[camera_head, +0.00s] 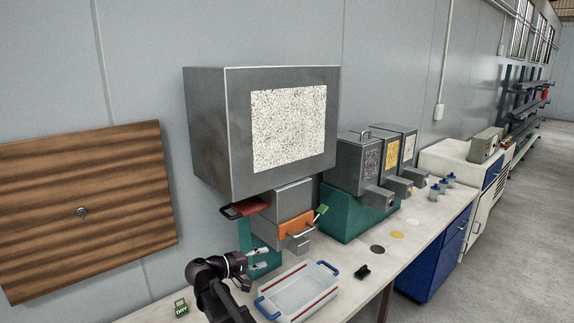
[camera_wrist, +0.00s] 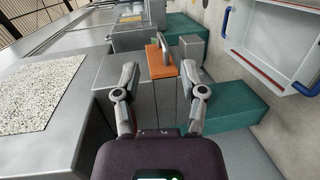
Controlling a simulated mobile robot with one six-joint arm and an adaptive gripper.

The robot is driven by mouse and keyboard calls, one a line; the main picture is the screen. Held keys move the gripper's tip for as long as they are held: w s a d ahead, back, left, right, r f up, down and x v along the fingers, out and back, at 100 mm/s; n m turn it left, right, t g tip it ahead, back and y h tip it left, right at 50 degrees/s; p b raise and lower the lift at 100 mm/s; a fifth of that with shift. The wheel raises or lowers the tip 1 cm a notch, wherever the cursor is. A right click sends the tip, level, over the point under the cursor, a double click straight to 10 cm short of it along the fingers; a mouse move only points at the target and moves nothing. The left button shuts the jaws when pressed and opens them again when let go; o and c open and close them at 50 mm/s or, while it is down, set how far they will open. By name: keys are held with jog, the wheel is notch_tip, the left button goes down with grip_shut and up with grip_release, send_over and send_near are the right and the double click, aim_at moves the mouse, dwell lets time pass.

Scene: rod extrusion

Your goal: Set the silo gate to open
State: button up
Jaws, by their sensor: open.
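The grey silo (camera_head: 210,130) has a speckled window (camera_head: 290,128) full of pale granules, which also shows in the wrist view (camera_wrist: 40,95). An orange panel (camera_head: 292,228) with a metal handle is on the grey housing below; the panel also shows in the wrist view (camera_wrist: 162,62). My gripper (camera_head: 268,258) is open and empty, in front of the teal stand below the silo. In the wrist view my fingers (camera_wrist: 163,80) are spread, with the grey housing beyond.
A clear tray (camera_head: 300,291) with blue handles and red edge strips lies on the bench right of my gripper. A small black object (camera_head: 362,271) is beside it. Smaller hoppers (camera_head: 357,165) stand to the right. A green "DRY" tag (camera_head: 181,309) is at the left.

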jog(key=s+d+f+m+g+y, duration=0.25)
jog(key=s+d+f, duration=0.2)
jog(key=d, duration=0.45)
jog(key=s+d+f+m+g+y, duration=0.1)
jog(key=s+d+f+g+y, duration=0.25)
jog(key=d+f, duration=0.4)
jog(key=s+d+f+m+g+y, duration=0.2)
jog(key=s+d+f+m+y, duration=0.1)
jog(key=s+d+y, duration=0.4)
jog(key=shift+s+d+f+g+y, duration=0.35)
jog(key=shift+s+d, duration=0.2)
jog(key=shift+s, duration=1.25)
